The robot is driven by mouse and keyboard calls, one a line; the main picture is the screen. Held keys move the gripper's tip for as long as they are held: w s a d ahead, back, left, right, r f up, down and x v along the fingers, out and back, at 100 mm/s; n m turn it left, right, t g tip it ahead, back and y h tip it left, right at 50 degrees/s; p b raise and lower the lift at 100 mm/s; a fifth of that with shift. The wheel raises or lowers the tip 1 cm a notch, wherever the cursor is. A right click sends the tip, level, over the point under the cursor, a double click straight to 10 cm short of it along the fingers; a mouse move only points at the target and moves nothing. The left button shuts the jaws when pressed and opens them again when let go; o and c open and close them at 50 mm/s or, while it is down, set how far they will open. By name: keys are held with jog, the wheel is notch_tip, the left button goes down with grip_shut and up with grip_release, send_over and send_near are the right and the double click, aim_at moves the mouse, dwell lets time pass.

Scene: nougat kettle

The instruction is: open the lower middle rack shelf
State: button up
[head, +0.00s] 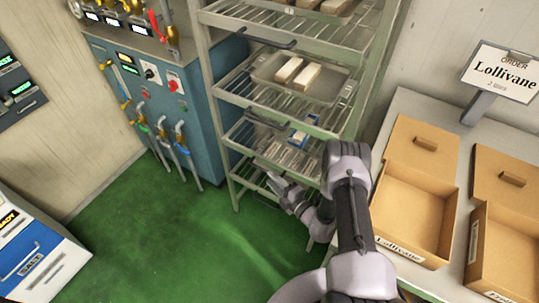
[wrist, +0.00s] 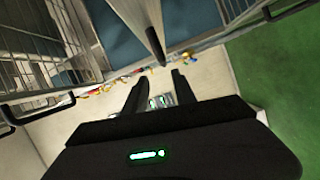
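The metal rack (head: 206,85) stands at the upper middle of the head view, with several wire shelves and dark bar handles. A lower shelf (head: 262,137) carries a small blue-and-white item (head: 298,137) and has a dark handle (head: 264,121). I cannot tell for sure which level counts as lower middle. My gripper (head: 277,188) is low at the rack's front, near the bottom shelf level. In the wrist view my gripper (wrist: 158,82) has its two fingers apart with nothing between them. A dark bar end (wrist: 155,45) shows just beyond the fingertips, apparently a handle.
A shelf above holds a tray with pale bars (head: 297,74). A blue machine (head: 190,110) with taps and hoses stands left of the rack. A table with cardboard boxes (head: 415,205) and a "Lollivane" sign (head: 503,72) is right. The green floor (head: 180,240) is clear in front.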

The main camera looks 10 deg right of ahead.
aim_at(264, 170)
jog(key=shift+m+h, duration=0.3)
jog(key=shift+m, duration=0.1)
jog(key=b+x, duration=0.1)
jog(key=x, duration=0.1)
jog(key=b+x, duration=0.1)
jog(key=x, duration=0.2)
jog(key=f+x, duration=0.1)
jog(key=x, duration=0.1)
jog(key=shift+w+d+b, duration=0.25)
jog(key=shift+b, duration=0.15)
grip_shut()
dwell(0.5)
